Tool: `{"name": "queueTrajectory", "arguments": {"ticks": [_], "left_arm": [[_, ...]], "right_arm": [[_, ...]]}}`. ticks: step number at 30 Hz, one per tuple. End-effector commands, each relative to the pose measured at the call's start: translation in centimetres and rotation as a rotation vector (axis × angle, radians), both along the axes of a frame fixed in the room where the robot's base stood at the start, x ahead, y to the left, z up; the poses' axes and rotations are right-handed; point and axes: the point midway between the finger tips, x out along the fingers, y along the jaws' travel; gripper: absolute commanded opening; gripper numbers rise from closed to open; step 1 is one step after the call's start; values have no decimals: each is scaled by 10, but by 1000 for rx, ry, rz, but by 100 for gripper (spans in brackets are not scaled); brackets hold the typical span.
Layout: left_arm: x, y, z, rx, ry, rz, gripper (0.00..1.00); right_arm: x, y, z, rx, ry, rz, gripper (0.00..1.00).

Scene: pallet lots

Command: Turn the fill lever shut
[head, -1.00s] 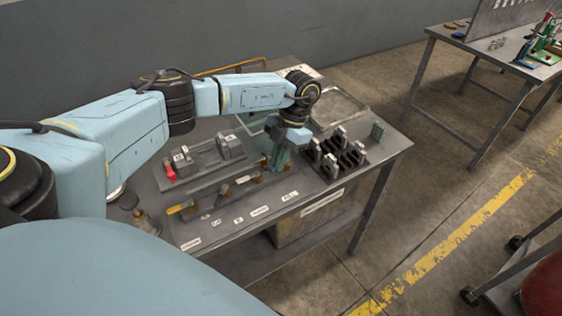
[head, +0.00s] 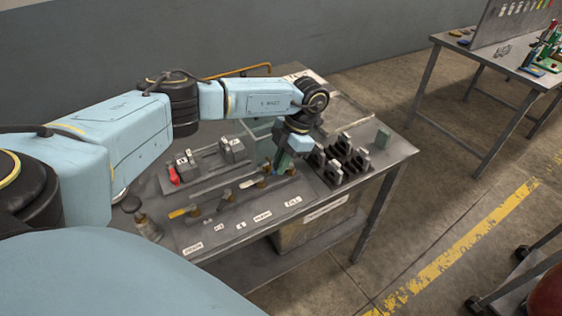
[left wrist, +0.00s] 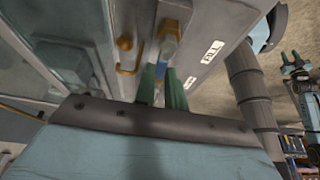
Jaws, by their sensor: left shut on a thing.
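My left gripper (head: 281,164) reaches down over the bench's valve row, at its right end near the FILL label (head: 293,201). In the left wrist view its green fingers (left wrist: 162,88) are closed about the fill lever (left wrist: 166,50), whose blue handle shows between them beside the FILL label (left wrist: 213,51). The fingers hide part of the lever, so its exact angle is hard to tell. In the head view the gripper mostly covers this lever. My right gripper is not in view.
More levers stand left along the row, one with a yellow handle (head: 183,212). A red lever (head: 173,176) sits behind them.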

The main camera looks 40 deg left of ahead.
Motion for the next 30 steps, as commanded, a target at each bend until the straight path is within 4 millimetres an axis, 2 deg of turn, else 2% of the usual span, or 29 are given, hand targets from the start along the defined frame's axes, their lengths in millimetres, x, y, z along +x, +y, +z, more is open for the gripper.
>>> {"name": "queueTrajectory", "arguments": {"ticks": [1,6,17,23,30], "left_arm": [[1,1,2,0,-4,-1,14],[1,0,1,1,-4,0,34],[0,0,0,2,-1,25,34],[-2,-5,1,0,1,199,34],[-3,-15,2,0,2,534,34]], "right_arm": [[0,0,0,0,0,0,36],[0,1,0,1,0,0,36],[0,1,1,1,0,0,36],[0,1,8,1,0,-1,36],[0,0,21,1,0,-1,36]]}}
